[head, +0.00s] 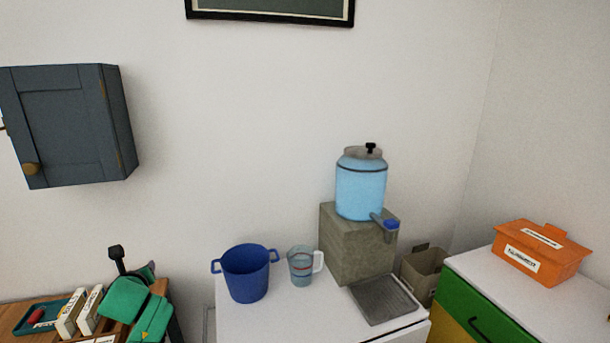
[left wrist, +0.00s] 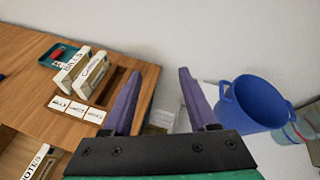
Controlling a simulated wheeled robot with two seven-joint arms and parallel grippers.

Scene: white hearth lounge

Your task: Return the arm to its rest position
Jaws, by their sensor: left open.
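My left arm (head: 135,306), green and dark, is folded low at the lower left of the head view, in front of the wooden desk's right end. In the left wrist view my left gripper (left wrist: 157,75) has two purple fingers spread apart with nothing between them. It hangs over the gap between the wooden desk (left wrist: 28,48) and the white counter with the blue pot (left wrist: 255,103). I cannot make out its fingertips in the head view. My right gripper is in neither view.
The desk holds white labelled boxes (left wrist: 90,76) and a teal tray (left wrist: 57,56). The counter (head: 290,322) bears the blue pot (head: 246,274), a measuring jug (head: 301,266) and a water dispenser (head: 361,188). A grey wall cabinet (head: 65,125) hangs upper left. An orange box (head: 540,256) is at right.

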